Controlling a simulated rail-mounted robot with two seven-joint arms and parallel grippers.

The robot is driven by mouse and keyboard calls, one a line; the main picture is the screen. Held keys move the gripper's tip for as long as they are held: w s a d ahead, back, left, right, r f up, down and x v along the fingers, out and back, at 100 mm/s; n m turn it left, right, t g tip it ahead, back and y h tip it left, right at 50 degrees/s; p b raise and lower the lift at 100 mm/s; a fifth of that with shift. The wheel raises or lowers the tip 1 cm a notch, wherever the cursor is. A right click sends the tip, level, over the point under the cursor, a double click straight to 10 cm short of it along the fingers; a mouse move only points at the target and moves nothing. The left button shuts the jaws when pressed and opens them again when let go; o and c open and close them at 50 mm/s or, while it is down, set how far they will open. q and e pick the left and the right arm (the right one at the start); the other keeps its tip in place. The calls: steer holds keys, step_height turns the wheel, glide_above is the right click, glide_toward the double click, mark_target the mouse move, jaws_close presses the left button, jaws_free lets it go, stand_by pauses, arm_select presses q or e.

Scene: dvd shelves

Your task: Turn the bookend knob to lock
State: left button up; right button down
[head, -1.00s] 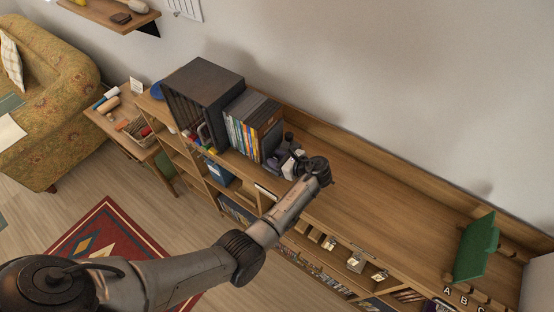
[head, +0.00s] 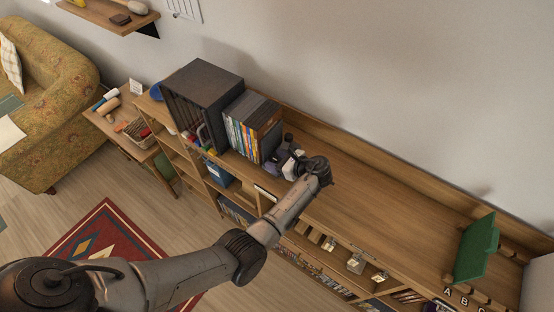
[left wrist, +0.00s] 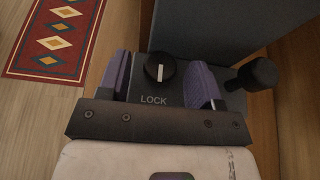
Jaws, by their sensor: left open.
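The bookend knob (left wrist: 160,68) is a round black dial with a white mark. It sits on the bookend's dark base, above the white word LOCK (left wrist: 153,99) in the left wrist view. The mark runs nearly up and down in that picture, above the word. The bookend's grey upright plate (left wrist: 205,32) stands behind it. My left gripper (left wrist: 160,84) is open, its purple fingers on either side of the knob with visible gaps. In the head view my left gripper (head: 283,160) is low at the right end of the DVD row and hides the knob. My right gripper is not in view.
A thick black handle (left wrist: 257,74) stands close to the right finger. DVDs (head: 250,130) and a dark box (head: 203,100) stand left of the gripper. The shelf top (head: 385,205) is clear to the right, up to a green bookend (head: 475,248).

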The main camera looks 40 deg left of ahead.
arm_select(q)
steer(key=shift+d, duration=0.1)
steer(key=b+v, duration=0.2)
steer(key=v, duration=0.9)
steer(key=shift+d+r+b, duration=0.1)
steer(key=shift+d+b, duration=0.25)
steer(key=shift+d, duration=0.05)
steer(key=shift+v, duration=0.9)
